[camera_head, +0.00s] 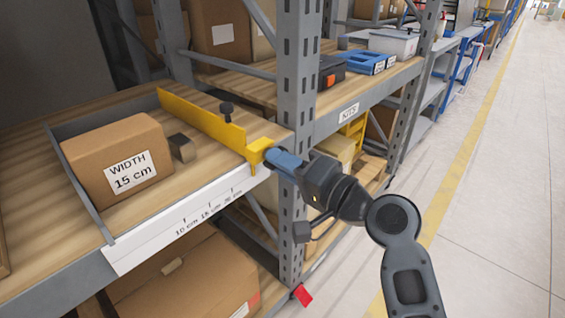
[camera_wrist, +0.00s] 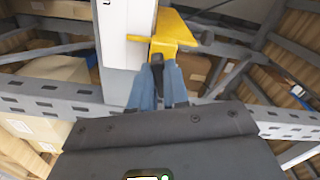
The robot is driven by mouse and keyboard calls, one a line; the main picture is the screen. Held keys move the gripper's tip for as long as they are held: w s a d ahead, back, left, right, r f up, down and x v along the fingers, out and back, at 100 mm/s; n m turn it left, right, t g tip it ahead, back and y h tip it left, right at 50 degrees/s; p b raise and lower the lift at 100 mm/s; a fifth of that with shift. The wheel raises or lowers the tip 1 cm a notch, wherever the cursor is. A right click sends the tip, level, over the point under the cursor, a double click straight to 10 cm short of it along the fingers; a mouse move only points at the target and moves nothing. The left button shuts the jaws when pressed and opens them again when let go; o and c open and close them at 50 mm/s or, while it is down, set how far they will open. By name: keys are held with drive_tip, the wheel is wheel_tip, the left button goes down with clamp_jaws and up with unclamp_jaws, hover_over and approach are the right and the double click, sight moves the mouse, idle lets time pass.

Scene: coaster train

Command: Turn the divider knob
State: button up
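The yellow divider (camera_head: 205,120) stands on the wooden shelf, with a yellow block (camera_head: 258,151) at its front end over the shelf edge. A small black knob (camera_head: 227,108) sticks up beside the divider's rear part. My gripper (camera_head: 276,160) has blue fingers reaching to the yellow block from the front right. In the wrist view, the yellow block (camera_wrist: 172,32) is just beyond the fingertips, and a dark knob-like part (camera_wrist: 169,76) lies between the fingers. I cannot tell whether both fingers press on it.
A cardboard box (camera_head: 115,165) labelled "WIDTH 15 cm" stands left of the divider, with a small brown block (camera_head: 181,148) between them. A white scale strip (camera_head: 180,222) runs along the shelf front. A grey rack post (camera_head: 293,95) stands close to my gripper. The aisle floor (camera_head: 500,190) is clear.

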drive_tip(key=o, duration=0.4)
drive_tip(key=shift+a, duration=0.2)
drive_tip(key=shift+v, duration=3.95)
drive_tip(key=shift+d+f, duration=0.1)
drive_tip(key=s+d+f+m+t+h+p, duration=0.1)
drive_tip(key=s+d+f+t+h+p, duration=0.15)
drive_tip(key=s+d+f+h, duration=0.4)
drive_tip(key=s+d+f+m+t+h+p, duration=0.1)
drive_tip(key=s+d+f+h+p, duration=0.25)
drive_tip(key=s+d, duration=0.6)
drive_tip(key=s+d+r+n+h+p, duration=0.1)
drive_tip(key=s+r, duration=0.3)
drive_tip(key=s, duration=0.4)
drive_tip(key=s+r+n+h+p, duration=0.1)
drive_tip(key=s+r, duration=0.3)
drive_tip(key=s, duration=0.4)
drive_tip(key=s+d+r+n+h+p, duration=0.1)
drive_tip(key=s+r+n+h+p, duration=0.1)
drive_tip(key=s, duration=0.6)
drive_tip(key=shift+s+d+r+n+p, duration=0.1)
drive_tip(key=shift+d+r+n+p, duration=0.2)
drive_tip(key=shift+r, duration=0.35)
drive_tip(key=shift+s+d+r+n+p, duration=0.15)
drive_tip(key=shift+r+n+p, duration=0.15)
drive_tip(key=shift+r+n, duration=0.3)
